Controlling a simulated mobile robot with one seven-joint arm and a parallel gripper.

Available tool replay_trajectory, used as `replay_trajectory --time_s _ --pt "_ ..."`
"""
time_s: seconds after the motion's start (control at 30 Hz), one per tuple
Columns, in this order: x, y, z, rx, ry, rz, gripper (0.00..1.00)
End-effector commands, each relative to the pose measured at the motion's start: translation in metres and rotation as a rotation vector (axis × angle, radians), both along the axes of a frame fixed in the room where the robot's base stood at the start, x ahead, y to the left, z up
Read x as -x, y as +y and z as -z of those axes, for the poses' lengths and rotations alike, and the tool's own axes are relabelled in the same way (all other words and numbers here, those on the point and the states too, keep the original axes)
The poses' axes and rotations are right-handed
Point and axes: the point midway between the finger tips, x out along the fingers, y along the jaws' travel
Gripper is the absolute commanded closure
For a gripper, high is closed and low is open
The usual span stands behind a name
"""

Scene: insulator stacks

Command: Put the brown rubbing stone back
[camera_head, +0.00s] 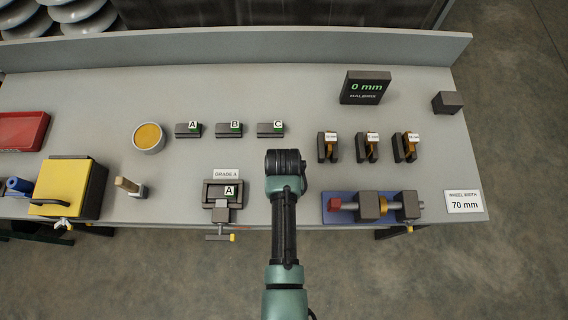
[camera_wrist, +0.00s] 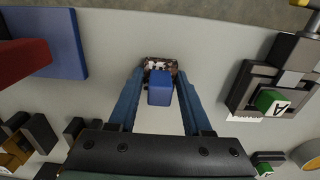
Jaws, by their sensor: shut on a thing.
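My gripper (camera_wrist: 159,73) has its two blue fingers closed around a small piece in the wrist view. The piece has a blue block (camera_wrist: 159,90) facing the camera and a speckled brown, dark and pale part (camera_wrist: 152,63) at its far end; I take it to be the rubbing stone. It is above the grey bench; whether it touches the bench I cannot tell. In the head view my wrist (camera_head: 285,165) hides the fingers and the piece. A wooden-handled tool (camera_head: 127,184) stands in a small grey holder (camera_head: 138,192) at the left.
A clamp holding a block marked A (camera_head: 229,191) is left of my gripper. A blue-based vise (camera_head: 340,215) is to the right. Blocks A (camera_head: 188,130), B (camera_head: 229,130), C (camera_head: 270,130) and several dark stands (camera_head: 328,148) lie behind. A yellow-filled bowl (camera_head: 148,137) and yellow box (camera_head: 67,188) are left.

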Motion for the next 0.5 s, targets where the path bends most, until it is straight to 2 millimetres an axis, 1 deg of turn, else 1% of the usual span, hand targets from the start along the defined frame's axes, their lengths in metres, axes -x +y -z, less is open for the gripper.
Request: replay_trajectory --time_s 0.03,0.07,0.2,0.23,0.5 --pt "-0.0003 0.0001 0.0027 0.0 0.0 0.0 1.0" --pt "-0.0001 0.0001 0.0022 0.0 0.0 0.0 0.47" --pt "-0.0001 0.0001 0.0017 0.0 0.0 0.0 0.22" --pt "-0.0001 0.0001 0.0016 0.0 0.0 0.0 0.21" --pt "-0.0001 0.0 0.0004 0.0 0.0 0.0 0.21"
